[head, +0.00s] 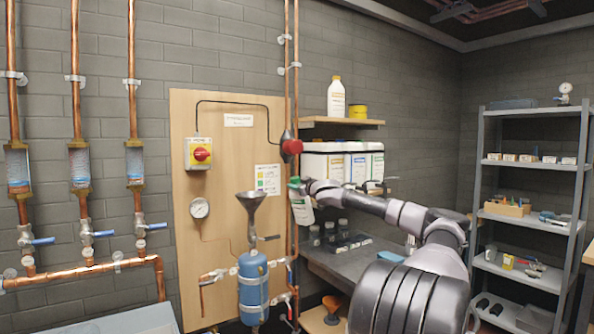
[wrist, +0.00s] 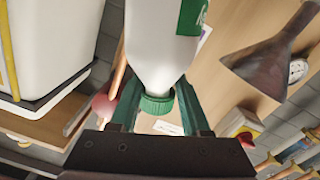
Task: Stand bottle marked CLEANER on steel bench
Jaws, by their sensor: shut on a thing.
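A white bottle with a green cap and green label (head: 303,210) is in my gripper (head: 297,184), cap up and slightly tilted. In the wrist view the two fingers (wrist: 158,108) are shut around the neck and cap of this bottle (wrist: 158,40). Only a piece of its label shows, so the marking cannot be read. The bottle is in the air, left of the white containers and beside the copper pipes. The grey bench (head: 345,262) lies lower and to the right, partly hidden by my arm.
Small jars (head: 329,231) stand at the back of the bench. White containers (head: 330,163) stand above it. A white bottle with a yellow cap (head: 336,99) stands on the upper shelf. A funnel (head: 250,203) tops a blue tank (head: 253,283) to the left.

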